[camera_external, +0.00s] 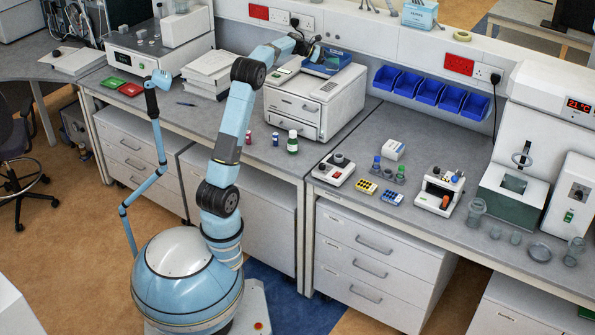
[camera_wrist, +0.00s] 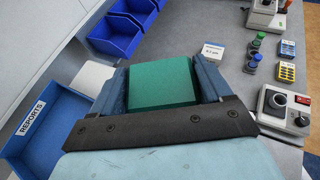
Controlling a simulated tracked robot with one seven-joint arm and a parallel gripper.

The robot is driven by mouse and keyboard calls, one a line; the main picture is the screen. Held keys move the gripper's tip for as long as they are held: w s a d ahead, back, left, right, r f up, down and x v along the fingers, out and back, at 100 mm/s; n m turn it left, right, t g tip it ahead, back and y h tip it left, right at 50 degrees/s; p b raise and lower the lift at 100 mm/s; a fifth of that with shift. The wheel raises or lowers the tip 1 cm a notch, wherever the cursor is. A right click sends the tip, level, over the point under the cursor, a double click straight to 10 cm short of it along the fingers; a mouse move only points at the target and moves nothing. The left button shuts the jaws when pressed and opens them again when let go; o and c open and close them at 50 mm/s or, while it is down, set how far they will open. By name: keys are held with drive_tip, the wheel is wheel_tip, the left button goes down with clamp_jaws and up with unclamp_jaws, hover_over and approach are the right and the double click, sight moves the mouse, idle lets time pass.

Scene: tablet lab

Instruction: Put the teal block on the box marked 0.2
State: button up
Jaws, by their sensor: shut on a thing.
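The teal block (camera_wrist: 161,80) is between the two fingers of my gripper (camera_wrist: 162,88) in the wrist view, and my gripper is shut on it. In the external view my gripper (camera_external: 308,45) is high over the printer-like white unit, near the blue tray; the block is too small to make out there. The small white box with a label (camera_wrist: 214,50), which seems to read 0.2, lies on the bench beyond the gripper to the right in the wrist view. It also shows in the external view (camera_external: 392,150), behind the vials, with its top clear.
A blue tray marked REPORTS (camera_wrist: 45,130) lies close on the gripper's left. Blue bins (camera_external: 425,91) line the back wall. Vials (camera_external: 376,166), yellow and blue racks (camera_external: 366,187) and a knobbed device (camera_external: 334,169) stand close around the white box.

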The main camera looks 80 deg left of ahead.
drive_tip(key=w+d+m+g+h, duration=0.1)
drive_tip(key=w+d+m+h, duration=0.2)
drive_tip(key=w+d, duration=1.05)
drive_tip(key=m+g+h, duration=0.2)
drive_tip(key=m+h, duration=0.1)
hover_over(394, 146)
drive_tip(key=f, duration=0.2)
wheel_tip(394, 146, down, 23)
drive_tip(key=shift+a, duration=0.15)
drive_tip(key=shift+f, duration=2.35)
drive_tip(key=o, duration=1)
drive_tip(key=shift+f, duration=0.1)
